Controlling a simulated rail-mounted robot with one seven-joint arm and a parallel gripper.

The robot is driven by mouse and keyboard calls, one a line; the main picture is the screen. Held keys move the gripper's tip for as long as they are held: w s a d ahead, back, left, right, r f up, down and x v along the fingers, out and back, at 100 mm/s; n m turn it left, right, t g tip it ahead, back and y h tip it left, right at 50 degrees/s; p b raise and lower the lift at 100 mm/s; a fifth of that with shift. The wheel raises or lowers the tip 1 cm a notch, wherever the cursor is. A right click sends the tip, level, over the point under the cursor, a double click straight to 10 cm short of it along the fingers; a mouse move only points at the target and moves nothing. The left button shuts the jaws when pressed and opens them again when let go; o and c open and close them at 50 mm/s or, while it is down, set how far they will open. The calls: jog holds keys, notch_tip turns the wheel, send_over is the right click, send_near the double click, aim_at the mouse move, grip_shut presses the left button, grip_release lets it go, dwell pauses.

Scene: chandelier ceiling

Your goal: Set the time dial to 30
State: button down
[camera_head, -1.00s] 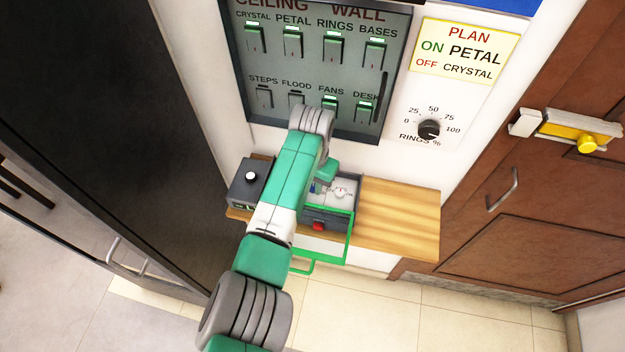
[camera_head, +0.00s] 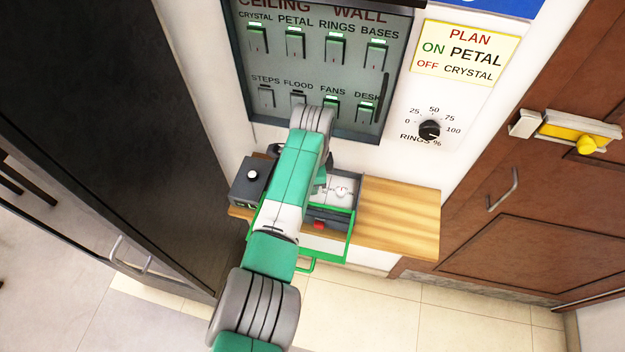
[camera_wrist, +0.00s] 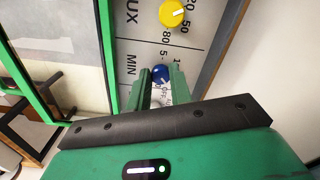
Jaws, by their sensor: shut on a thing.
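In the wrist view a small blue dial (camera_wrist: 161,74) sits on a white panel (camera_wrist: 140,45) printed with MIN, 5, 1 and OFF. The tips of my gripper (camera_wrist: 160,80) lie on either side of the blue dial and are shut on it. The lower part of the dial's scale is partly hidden by the fingers, and I cannot read where the dial points. In the head view my arm covers the dial and most of my gripper, over the open box (camera_head: 338,192) on the shelf.
A yellow dial (camera_wrist: 172,13) marked LUX is beside the blue one. A green-framed cover (camera_head: 350,238) hangs open at the box's front. A dark box (camera_head: 247,185) with a white knob stands left on the wooden shelf (camera_head: 400,210). A RINGS % dial (camera_head: 430,130) and switch panel (camera_head: 355,70) are above.

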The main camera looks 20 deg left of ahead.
jog(key=m, duration=0.4)
jog(key=shift+w, duration=0.1)
jog(key=shift+w+r+m+b, duration=0.1)
jog(key=shift+m+b, duration=0.25)
jog(key=shift+m, duration=2.15)
jog(key=c, duration=1.3)
grip_release()
jog(key=shift+o, duration=0.2)
notch_tip(320, 180, up, 8)
jog(key=shift+f+p, duration=0.1)
jog(key=shift+p, duration=0.4)
